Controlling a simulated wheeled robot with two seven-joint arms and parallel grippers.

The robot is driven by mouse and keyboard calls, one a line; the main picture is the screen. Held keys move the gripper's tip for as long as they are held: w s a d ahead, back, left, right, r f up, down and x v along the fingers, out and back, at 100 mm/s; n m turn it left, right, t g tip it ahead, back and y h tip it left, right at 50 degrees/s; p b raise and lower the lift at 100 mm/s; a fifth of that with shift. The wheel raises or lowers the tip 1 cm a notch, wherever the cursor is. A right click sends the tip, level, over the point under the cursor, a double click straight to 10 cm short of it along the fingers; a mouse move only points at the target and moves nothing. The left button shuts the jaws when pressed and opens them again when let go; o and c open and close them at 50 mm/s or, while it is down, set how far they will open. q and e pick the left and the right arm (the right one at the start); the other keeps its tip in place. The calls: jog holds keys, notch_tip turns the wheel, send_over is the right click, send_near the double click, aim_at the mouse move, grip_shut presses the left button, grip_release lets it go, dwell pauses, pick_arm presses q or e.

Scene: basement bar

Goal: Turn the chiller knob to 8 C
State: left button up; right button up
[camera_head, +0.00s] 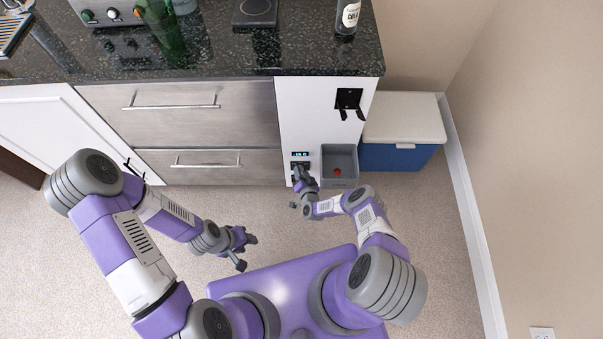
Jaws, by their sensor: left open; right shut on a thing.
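The white chiller panel (318,112) is on the end of the counter. A small dark display (300,154) with teal digits sits low on it; the digits are too small to read surely. My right gripper (299,170) is at the panel just below the display, shut on the chiller knob, which its fingers mostly hide. I cannot tell the knob's angle. My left gripper (247,252) is open and empty, above the floor, left of and well away from the panel.
A grey open bin (340,148) with a red thing inside is right of the display, close to my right gripper. A black holder (349,98) sticks out above it. A blue cooler with a white lid (403,118) stands further right. Bottles stand on the dark countertop (215,55). The carpet at left is clear.

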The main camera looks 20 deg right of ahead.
jog(key=n+h, duration=0.1)
jog(key=n, duration=0.1)
jog(key=n+g+h, duration=0.1)
jog(key=n, duration=0.1)
jog(key=n+h, duration=0.2)
jog(key=shift+w+a+r+n+g, duration=0.1)
jog(key=shift+a+n+g, duration=0.2)
jog(key=shift+a+g, duration=0.1)
dwell(0.3)
dwell(0.4)
jog(key=o, duration=1)
jog(key=shift+o, duration=0.2)
jog(key=p+v, duration=0.3)
jog(key=v, duration=0.4)
jog(key=shift+s, duration=0.25)
